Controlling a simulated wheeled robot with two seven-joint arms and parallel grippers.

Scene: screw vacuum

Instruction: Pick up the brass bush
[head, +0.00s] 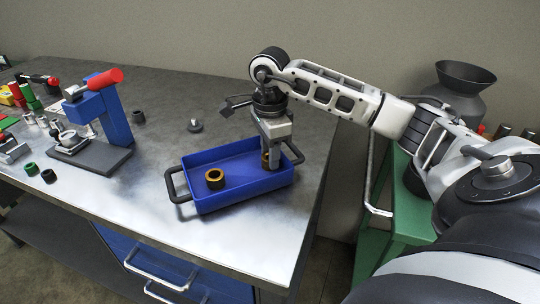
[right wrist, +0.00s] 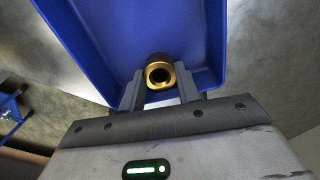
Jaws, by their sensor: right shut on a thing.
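A brass bush (right wrist: 160,75), a short golden ring with a dark bore, sits between the two fingers of my right gripper (right wrist: 160,90) in the right wrist view. In the head view the right gripper (head: 271,162) points down into the right part of the blue tray (head: 240,196). It is shut on this bush, which shows only in part beside the fingers. A second brass bush (head: 215,178) stands in the left part of the tray, apart from the gripper. I cannot tell whether the held bush touches the tray floor. My left gripper is not in view.
The tray has dark handles at both ends and stands near the metal bench's (head: 160,190) right end. A blue press (head: 105,115) with a red handle stands to the left. A small grey part (head: 195,126) lies behind the tray.

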